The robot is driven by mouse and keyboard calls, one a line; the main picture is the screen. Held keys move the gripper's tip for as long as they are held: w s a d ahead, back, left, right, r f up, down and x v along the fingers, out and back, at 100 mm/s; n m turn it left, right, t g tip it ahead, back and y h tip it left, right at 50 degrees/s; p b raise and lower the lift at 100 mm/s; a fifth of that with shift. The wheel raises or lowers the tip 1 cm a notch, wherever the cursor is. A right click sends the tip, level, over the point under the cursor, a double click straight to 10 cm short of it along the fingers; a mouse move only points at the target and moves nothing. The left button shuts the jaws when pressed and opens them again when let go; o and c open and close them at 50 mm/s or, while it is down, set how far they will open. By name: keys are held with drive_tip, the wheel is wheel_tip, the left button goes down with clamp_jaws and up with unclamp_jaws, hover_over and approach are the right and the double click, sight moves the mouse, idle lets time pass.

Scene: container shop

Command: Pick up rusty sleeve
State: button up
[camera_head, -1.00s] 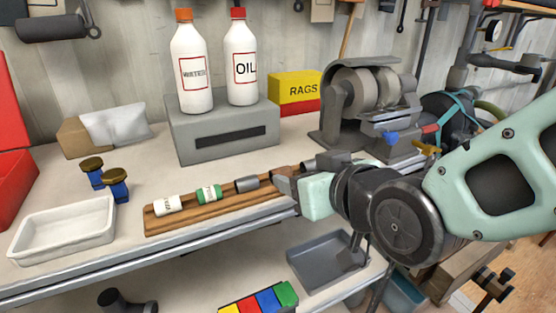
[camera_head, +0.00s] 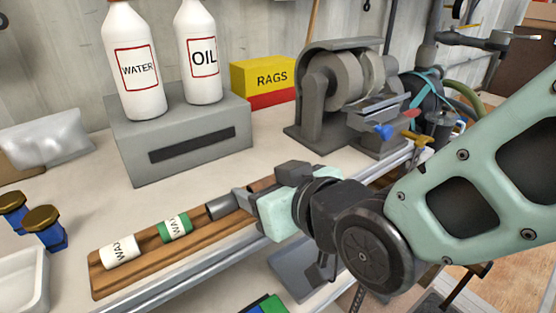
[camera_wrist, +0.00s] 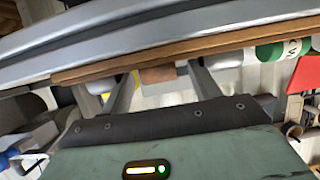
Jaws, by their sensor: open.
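The rusty sleeve (camera_head: 262,185) is a brown piece at the right part of the wooden rack (camera_head: 180,252), largely hidden by my gripper in the head view. In the wrist view the rusty sleeve (camera_wrist: 158,74) shows between my two fingers, just below the rack's edge (camera_wrist: 130,66). My gripper (camera_head: 266,190) is open around it; whether the fingers touch it I cannot tell. A grey sleeve (camera_head: 219,207) lies on the rack just left of my gripper.
A green wax can (camera_head: 174,228) and a white wax can (camera_head: 120,252) lie farther left on the rack. Behind stand a grey box (camera_head: 185,140) with water and oil bottles, and a bench grinder (camera_head: 335,95). The bench top between rack and box is clear.

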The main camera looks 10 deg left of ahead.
drive_tip(key=c, duration=1.1)
